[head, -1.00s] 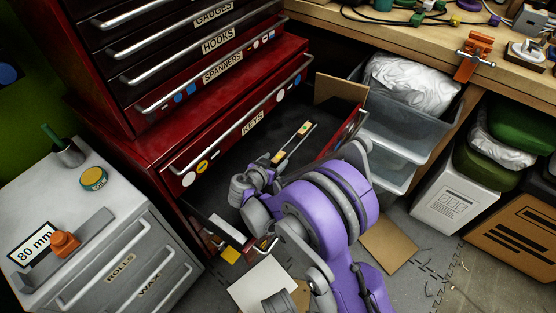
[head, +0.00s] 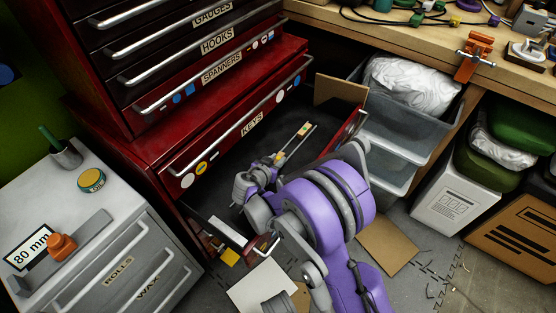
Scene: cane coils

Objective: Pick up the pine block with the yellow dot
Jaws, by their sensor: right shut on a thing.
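My right gripper (head: 296,142) reaches into the open black drawer (head: 316,155) below the KEYS front. Its slim dark fingers are shut on a small pale, wood-coloured block (head: 304,129). A little yellow and green shows along the strip between the fingers. The marks are too small to tell for certain which dot is on the block. My purple forearm covers the near right part of the drawer. My left gripper is not in view.
The KEYS drawer front (head: 240,127) and red cabinet stand close behind the gripper. A grey cabinet (head: 95,240) is at left, clear bins (head: 415,125) at right. A wooden bench (head: 400,35) overhangs the back right. Cardboard (head: 388,245) lies on the floor.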

